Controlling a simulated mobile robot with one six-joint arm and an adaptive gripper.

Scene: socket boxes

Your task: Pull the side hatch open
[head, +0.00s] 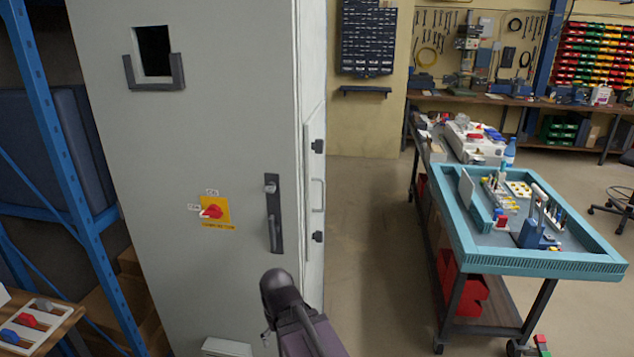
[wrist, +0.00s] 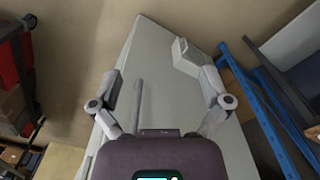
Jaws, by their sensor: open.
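The side hatch (head: 313,215) is a pale panel on the right side face of the tall grey cabinet (head: 180,150). It carries a slim pale pull handle (head: 320,195) and two black fittings, above and below the handle. It looks shut or nearly so. My gripper (wrist: 160,80) is open and empty in the wrist view. A pale grey panel lies beyond its fingers, with a grey bar (wrist: 138,105) between them. In the head view my dark arm shows at the bottom, and the fingers are not visible.
The cabinet front has a black door handle (head: 274,220) and a red switch on a yellow plate (head: 214,212). A blue rack (head: 45,115) stands close on the left. A teal-edged table (head: 465,245) stands at right, with free floor between it and the cabinet.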

